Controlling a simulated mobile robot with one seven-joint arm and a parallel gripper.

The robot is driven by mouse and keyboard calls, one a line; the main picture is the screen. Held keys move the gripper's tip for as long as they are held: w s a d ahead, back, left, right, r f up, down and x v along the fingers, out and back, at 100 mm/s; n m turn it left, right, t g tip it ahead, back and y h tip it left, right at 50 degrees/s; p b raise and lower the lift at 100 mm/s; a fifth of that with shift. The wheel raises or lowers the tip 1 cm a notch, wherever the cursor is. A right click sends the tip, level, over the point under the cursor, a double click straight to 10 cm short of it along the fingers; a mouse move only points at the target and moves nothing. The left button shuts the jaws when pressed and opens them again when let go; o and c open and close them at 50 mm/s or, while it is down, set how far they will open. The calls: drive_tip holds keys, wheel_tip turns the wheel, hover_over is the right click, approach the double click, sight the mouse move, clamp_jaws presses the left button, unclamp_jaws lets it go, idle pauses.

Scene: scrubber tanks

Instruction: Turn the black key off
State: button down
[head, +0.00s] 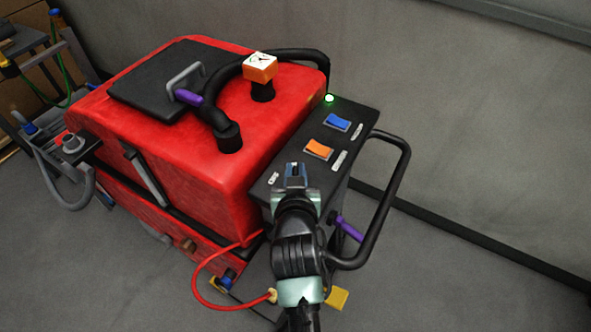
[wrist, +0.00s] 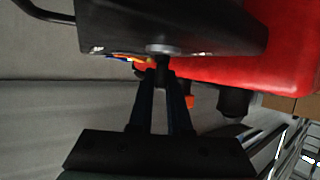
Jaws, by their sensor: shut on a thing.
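The black key (wrist: 162,68) stands out from the dark control panel (wrist: 160,25) in the wrist view, below a grey round collar (wrist: 162,48). My gripper (wrist: 161,80) has one finger on each side of the key and is shut on it. In the head view my gripper (head: 295,170) is over the near end of the black panel (head: 272,178). There I cannot make out the key behind the fingers, and its turn angle is not clear.
The panel carries a blue switch (head: 337,121), an orange switch (head: 319,149) and a lit green lamp (head: 329,98). A black handle bar (head: 403,170) stands right of my arm. The red tank (head: 185,130) is left; a red hose (head: 200,275) hangs below.

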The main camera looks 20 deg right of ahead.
drive_tip(key=shift+n+y+p, duration=0.35)
drive_tip(key=shift+n+y, duration=0.15)
drive_tip(key=shift+d+n+t+y, duration=0.1)
drive_tip(key=shift+n+t+y, duration=0.3)
drive_tip(key=shift+n+y, duration=0.25)
drive_tip(key=n+y+b, duration=0.1)
drive_tip(key=y+b, duration=0.1)
drive_tip(key=n+y+b, duration=0.2)
drive_tip(key=shift+d+f, duration=0.1)
drive_tip(key=shift+f, duration=0.1)
drive_tip(key=n+y+b, duration=0.3)
drive_tip(key=y+b, duration=0.1)
drive_tip(key=shift+n+g+b, duration=0.35)
drive_tip(key=shift+g, duration=0.05)
drive_tip(key=n+g+y+b, duration=0.1)
drive_tip(key=n+y+b, duration=0.1)
drive_tip(key=n+b, duration=0.1)
drive_tip(key=shift+r+g+y, duration=0.15)
drive_tip(key=shift+g+y, duration=0.2)
drive_tip(key=shift+g, duration=0.05)
drive_tip(key=shift+a, duration=0.2)
drive_tip(key=c, duration=0.9)
unclamp_jaws()
drive_tip(key=shift+o, duration=0.2)
